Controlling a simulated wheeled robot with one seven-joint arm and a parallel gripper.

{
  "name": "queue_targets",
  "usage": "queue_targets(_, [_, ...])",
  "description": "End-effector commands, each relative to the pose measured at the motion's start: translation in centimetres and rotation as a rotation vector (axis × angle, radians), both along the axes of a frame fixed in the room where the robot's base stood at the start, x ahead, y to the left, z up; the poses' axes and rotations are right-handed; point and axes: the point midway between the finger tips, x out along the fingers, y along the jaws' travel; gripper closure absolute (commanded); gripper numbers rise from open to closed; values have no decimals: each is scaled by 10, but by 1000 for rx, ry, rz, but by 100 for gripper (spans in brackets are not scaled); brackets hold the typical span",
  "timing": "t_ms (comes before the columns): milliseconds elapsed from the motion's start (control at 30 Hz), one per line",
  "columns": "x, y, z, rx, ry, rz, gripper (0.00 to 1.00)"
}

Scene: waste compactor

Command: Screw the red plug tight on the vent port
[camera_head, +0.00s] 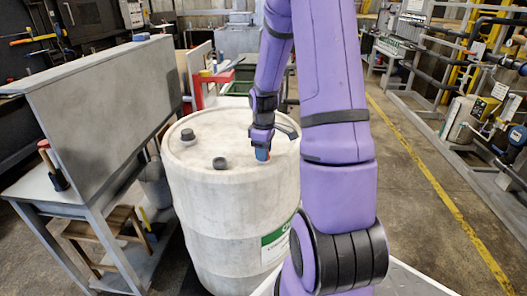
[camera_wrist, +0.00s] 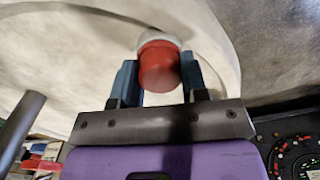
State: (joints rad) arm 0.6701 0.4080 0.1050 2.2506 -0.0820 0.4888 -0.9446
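The red plug (camera_wrist: 158,68) sits between the two blue fingers of my gripper (camera_wrist: 159,75) in the wrist view. It fills the gap, with a finger against each side. A pale round collar (camera_wrist: 155,38), which looks like the vent port, shows just beyond the plug; I cannot tell how far the plug is seated. In the head view my gripper (camera_head: 262,151) points down at the right part of the top of the white drum (camera_head: 225,215). The plug is mostly hidden there by the fingers.
Two dark caps stand on the drum top, one at the back left (camera_head: 187,134) and one nearer the front (camera_head: 219,163). A grey bench with an upright panel (camera_head: 105,100) stands close on the left. Open floor (camera_head: 425,215) lies to the right.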

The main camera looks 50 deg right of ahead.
Motion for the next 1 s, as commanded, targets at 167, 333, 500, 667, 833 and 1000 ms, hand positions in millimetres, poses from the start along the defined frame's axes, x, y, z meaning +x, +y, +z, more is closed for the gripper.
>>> queue_targets(167, [0,0,0,0,0,-1,78])
queue_targets(333, [0,0,0,0,0,-33,88])
queue_targets(500, [0,1,0,-1,1,-241,88])
queue_targets(667, [0,1,0,0,1,-412,88])
queue_targets(833, [0,0,0,0,1,-476,88])
queue_targets(1000, [0,0,0,1,1,-579,88])
